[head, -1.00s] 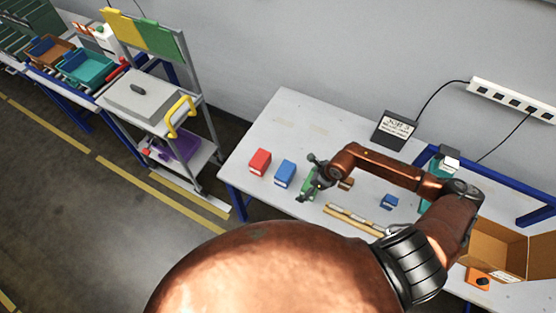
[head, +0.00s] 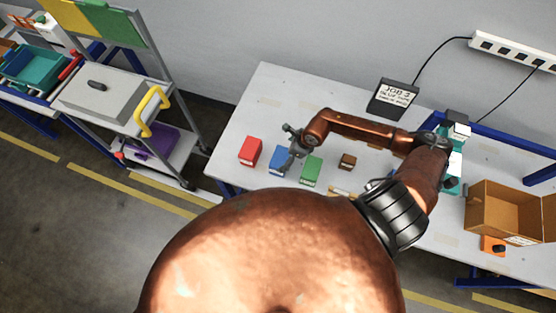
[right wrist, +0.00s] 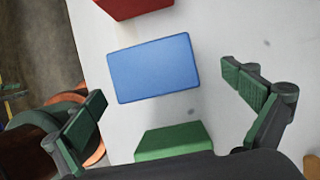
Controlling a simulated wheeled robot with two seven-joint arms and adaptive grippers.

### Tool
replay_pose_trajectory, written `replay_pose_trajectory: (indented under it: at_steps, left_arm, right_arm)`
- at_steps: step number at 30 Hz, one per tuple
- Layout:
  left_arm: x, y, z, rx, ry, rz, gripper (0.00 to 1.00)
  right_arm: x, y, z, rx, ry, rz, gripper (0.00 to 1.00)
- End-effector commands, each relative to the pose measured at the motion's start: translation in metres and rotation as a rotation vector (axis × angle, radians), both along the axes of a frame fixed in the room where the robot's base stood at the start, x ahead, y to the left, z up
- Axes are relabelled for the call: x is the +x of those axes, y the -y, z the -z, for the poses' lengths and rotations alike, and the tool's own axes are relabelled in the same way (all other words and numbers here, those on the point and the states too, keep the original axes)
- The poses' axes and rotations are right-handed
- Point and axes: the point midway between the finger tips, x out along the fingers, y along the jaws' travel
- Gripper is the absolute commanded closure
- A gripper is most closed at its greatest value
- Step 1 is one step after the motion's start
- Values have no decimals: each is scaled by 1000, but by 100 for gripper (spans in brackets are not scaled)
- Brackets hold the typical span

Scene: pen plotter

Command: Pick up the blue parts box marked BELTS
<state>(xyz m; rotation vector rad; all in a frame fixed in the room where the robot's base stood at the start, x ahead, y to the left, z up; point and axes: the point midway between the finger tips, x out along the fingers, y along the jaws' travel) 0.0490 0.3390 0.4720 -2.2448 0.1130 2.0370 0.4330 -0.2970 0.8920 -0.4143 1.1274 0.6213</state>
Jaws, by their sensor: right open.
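A blue box (head: 279,160) stands on the white table between a red box (head: 250,151) and a green box (head: 311,169). I cannot read its label. My right gripper (head: 293,150) is open and close above it in the head view, covering part of its right side. In the right wrist view the blue box (right wrist: 154,68) lies flat-topped ahead of the open fingers (right wrist: 168,100), with nothing between them touching it. The red box (right wrist: 133,6) is above it and the green box (right wrist: 173,142) below. My left gripper is not in view.
A small brown box (head: 347,161) sits right of the green box. An open cardboard box (head: 497,211) and an orange item (head: 493,245) are at the right. A cart (head: 110,100) stands left of the table.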

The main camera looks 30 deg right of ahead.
Motion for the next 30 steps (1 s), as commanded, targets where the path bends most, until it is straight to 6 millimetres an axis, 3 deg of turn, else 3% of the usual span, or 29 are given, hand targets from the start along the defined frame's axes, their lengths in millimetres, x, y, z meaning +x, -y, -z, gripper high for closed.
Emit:
replay_pose_trajectory:
  at_steps: [15, 23, 30]
  left_arm:
    - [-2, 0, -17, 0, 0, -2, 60]
    - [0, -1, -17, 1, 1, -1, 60]
    - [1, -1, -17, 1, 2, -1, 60]
  right_arm:
    - [12, -20, 56, 2, 0, 3, 0]
    - [13, -21, 59, 0, 0, -1, 0]
    - [13, -21, 59, 0, 0, -1, 15]
